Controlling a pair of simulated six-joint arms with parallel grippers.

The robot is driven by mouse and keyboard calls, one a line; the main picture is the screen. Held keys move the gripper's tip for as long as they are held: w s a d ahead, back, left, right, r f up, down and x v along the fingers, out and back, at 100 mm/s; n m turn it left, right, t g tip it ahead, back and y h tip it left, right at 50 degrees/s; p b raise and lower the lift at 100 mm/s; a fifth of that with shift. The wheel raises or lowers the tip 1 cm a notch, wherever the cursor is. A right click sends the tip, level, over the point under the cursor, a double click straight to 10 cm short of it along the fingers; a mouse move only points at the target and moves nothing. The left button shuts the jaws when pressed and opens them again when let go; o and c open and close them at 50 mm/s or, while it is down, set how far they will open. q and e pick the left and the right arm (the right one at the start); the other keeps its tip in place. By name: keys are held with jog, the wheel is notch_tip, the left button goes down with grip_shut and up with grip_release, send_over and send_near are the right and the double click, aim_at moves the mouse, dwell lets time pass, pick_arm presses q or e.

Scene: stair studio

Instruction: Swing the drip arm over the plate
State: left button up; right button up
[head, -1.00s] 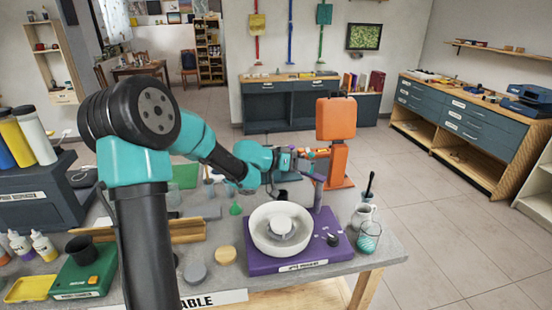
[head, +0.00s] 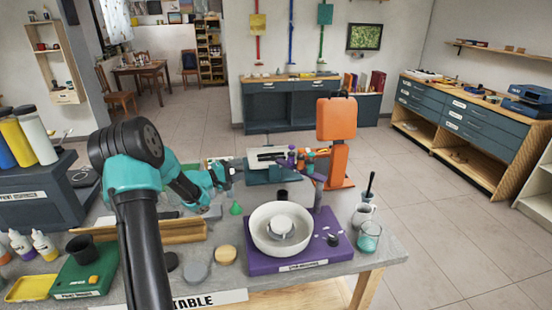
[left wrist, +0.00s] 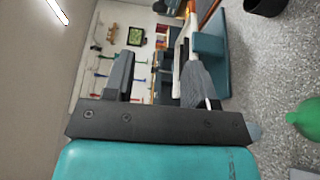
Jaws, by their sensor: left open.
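The purple spin machine (head: 330,255) stands at the front right of the table. Its white bowl (head: 258,237) holds a small round white plate (head: 281,224). A purple post (head: 318,197) rises behind the bowl. What looks like the drip arm (head: 313,177) is at its top, pointing back and away from the plate; its far end blends with coloured items behind. My left gripper (head: 233,168) is to the left of the post, apart from it. In the left wrist view my gripper (left wrist: 155,78) is open, with nothing between its fingers. My right gripper is not in view.
An orange stand (head: 336,120) and a teal device (head: 268,170) are behind the bowl. A green funnel-shaped thing (head: 236,208) is left of the bowl.

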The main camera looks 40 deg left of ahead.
pick_arm(q)
jog(key=shift+w, duration=0.1)
jog(key=x, duration=1.7)
jog(key=shift+w, duration=0.15)
jog(key=shift+c, duration=0.3)
grip_shut()
